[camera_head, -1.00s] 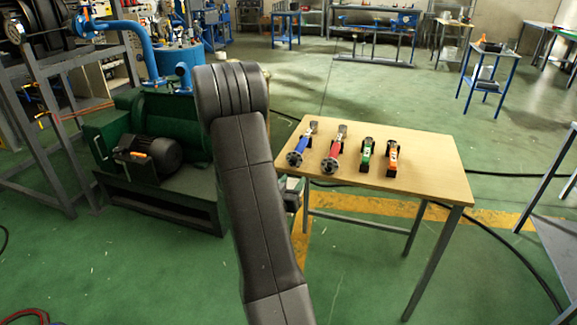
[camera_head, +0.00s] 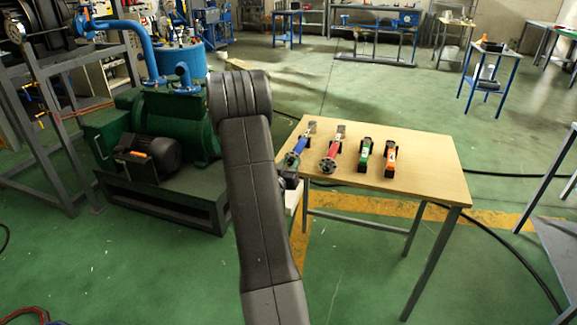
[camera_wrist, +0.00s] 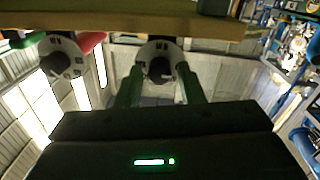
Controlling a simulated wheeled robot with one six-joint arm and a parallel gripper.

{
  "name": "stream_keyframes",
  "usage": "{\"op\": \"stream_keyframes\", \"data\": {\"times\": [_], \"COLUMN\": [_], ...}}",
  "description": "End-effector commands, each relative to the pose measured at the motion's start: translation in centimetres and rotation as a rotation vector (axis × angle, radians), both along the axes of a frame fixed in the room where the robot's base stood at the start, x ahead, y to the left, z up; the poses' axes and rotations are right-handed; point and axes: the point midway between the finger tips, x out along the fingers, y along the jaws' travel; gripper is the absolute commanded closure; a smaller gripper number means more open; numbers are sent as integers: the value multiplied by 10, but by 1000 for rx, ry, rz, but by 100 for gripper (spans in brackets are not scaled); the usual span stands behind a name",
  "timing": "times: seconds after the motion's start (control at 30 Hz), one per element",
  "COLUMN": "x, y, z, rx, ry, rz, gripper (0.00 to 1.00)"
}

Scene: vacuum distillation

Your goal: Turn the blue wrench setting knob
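The blue wrench (camera_head: 300,145) lies on the wooden table, with its dark round setting knob (camera_head: 291,160) at the near-left end. In the wrist view, which looks upside down, this knob (camera_wrist: 158,62) is a pale-rimmed disc with a dark centre, straight ahead. My gripper (camera_wrist: 160,72) has its two fingers apart, one on each side of the knob, with the tips close to its rim. Whether they touch it is unclear. In the head view my arm hides most of the gripper. The red wrench (camera_head: 334,149) lies beside the blue one; its knob (camera_wrist: 62,62) is left in the wrist view.
A green and an orange tool (camera_head: 391,157) lie further right on the table (camera_head: 430,165). A green pump with a dark motor (camera_head: 150,158) stands left of my arm. The table's right part is bare. Cables cross the floor.

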Motion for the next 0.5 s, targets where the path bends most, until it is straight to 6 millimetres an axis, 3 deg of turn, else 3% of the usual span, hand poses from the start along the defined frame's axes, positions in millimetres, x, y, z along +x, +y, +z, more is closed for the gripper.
{"op": "stream_keyframes", "data": {"times": [0.03,0.17,0.5], "x": [0,0,0], "y": [0,0,0], "z": [0,0,-3], "rx": [0,0,44], "ry": [0,0,-16], "rz": [0,0,0], "gripper": [76,100,100]}}
